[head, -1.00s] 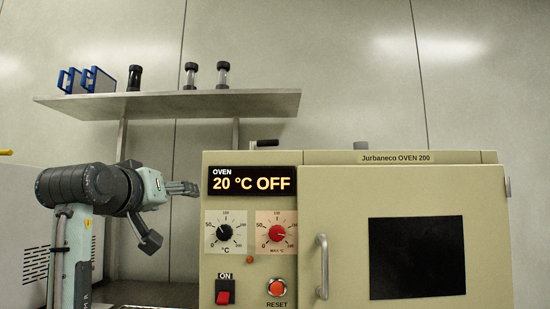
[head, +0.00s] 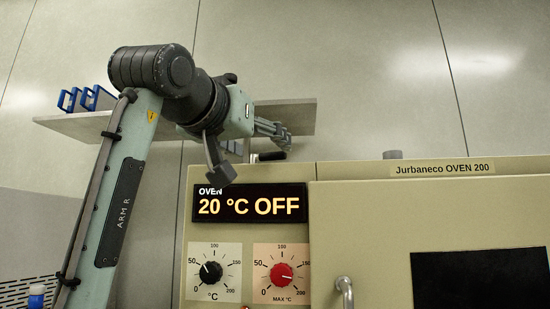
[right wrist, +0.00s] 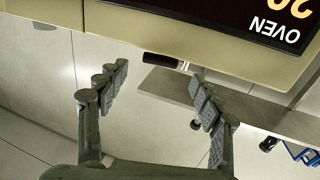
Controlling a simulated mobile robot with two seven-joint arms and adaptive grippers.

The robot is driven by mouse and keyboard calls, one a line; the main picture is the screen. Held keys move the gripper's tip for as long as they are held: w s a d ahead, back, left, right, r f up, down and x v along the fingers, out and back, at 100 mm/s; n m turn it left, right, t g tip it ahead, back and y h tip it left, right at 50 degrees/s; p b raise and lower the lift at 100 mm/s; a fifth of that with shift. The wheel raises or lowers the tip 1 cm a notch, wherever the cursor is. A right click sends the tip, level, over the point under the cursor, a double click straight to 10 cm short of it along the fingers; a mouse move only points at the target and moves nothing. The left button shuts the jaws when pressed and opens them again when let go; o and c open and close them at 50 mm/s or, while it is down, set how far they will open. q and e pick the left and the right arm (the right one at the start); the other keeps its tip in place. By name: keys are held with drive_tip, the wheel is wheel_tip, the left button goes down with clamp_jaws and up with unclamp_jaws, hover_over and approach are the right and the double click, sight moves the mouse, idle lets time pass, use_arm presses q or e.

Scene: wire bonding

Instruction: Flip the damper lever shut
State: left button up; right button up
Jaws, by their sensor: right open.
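The damper lever (head: 271,156), a black handle on a short metal post, lies about level on top of the cream oven (head: 250,176), near its left end. My right gripper (head: 286,136) is just above the lever in the head view, its fingers pointing right. In the right wrist view the lever (right wrist: 160,61) shows beyond the open fingers (right wrist: 158,76), roughly between their tips, at the oven's edge. The fingers appear empty. I cannot tell exactly how far they are from the lever. My left gripper is out of view.
A wall shelf (head: 298,115) with blue-framed items (head: 88,98) is behind my right arm. A short grey cylinder (head: 392,155) stands on the oven top to the right. The oven display (head: 249,203) reads 20 °C OFF. The air above the oven's right side is clear.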

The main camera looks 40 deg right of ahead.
sight(271, 155)
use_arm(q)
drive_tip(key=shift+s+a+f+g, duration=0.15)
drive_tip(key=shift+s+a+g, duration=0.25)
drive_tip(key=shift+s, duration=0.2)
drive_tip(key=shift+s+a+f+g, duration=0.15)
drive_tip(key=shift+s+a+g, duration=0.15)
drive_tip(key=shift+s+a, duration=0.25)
use_arm(e)
drive_tip(key=x, duration=0.6)
drive_tip(key=shift+w+d, duration=0.2)
drive_tip(key=shift+d, duration=0.2)
drive_tip(key=c, duration=1.2)
drive_tip(key=shift+o, duration=0.2)
drive_tip(key=n+t+y, duration=0.1)
drive_tip(key=n+t, duration=0.1)
drive_tip(key=t, duration=0.1)
drive_tip(key=shift+w+d+y+p, duration=0.1)
drive_tip(key=shift+d+y+p, duration=0.2)
drive_tip(key=shift+d+y, duration=0.1)
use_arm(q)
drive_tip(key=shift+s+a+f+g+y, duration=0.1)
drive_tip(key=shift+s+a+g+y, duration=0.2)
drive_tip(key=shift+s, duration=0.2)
use_arm(e)
drive_tip(key=shift+w+n+t+y, duration=0.1)
drive_tip(key=shift+n+t+y, duration=0.3)
drive_tip(key=shift+n+t, duration=0.1)
drive_tip(key=o, duration=1.2)
drive_tip(key=shift+c, duration=0.2)
drive_tip(key=v, duration=1.2)
